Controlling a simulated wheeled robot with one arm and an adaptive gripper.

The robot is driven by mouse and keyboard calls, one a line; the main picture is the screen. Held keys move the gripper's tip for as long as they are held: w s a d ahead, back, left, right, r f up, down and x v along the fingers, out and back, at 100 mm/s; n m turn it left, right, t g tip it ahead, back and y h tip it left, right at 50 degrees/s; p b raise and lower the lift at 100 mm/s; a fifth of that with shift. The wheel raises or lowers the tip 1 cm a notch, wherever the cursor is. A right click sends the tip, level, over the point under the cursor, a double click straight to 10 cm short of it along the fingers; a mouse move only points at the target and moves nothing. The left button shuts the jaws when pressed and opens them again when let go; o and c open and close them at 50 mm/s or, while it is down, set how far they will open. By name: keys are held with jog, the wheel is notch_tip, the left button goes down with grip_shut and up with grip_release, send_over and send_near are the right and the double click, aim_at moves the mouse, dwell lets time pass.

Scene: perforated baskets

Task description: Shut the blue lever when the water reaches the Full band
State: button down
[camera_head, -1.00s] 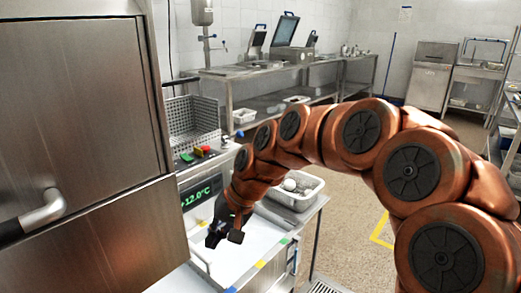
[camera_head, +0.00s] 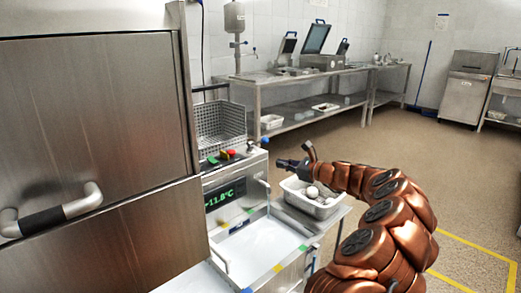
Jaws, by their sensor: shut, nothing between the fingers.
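A small blue knob (camera_head: 264,141) shows on the machine's upper right corner; it may be the blue lever, but its shaft is too small to make out. My gripper (camera_head: 283,164) is shut and empty. It is just right of and below the knob in the picture, pointing left, with a visible gap between them. I cannot make out any water level or Full band. The machine's green display (camera_head: 226,195) reads about 11.8°C.
A white tub (camera_head: 318,208) of pale round items sits below my gripper. A wire basket (camera_head: 220,125) stands behind the machine's red button (camera_head: 231,154). A steel door with a handle (camera_head: 62,212) fills the left. Open floor lies right.

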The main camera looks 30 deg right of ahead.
jog(key=d+f+m+t+h, duration=0.1)
jog(key=d+m+h, duration=0.15)
jog(key=d, duration=0.25)
jog(key=w+a+r, duration=0.1)
jog(key=w+a, duration=0.1)
jog(key=w, duration=0.3)
jog(key=w+a+r+b, duration=0.1)
jog(key=w, duration=0.4)
jog(key=shift+a+r+y+b, duration=0.3)
jog(key=shift+a+y, duration=0.05)
jog(key=shift+y, duration=0.1)
jog(key=shift+w+r+p, duration=0.15)
jog(key=shift+p, duration=0.25)
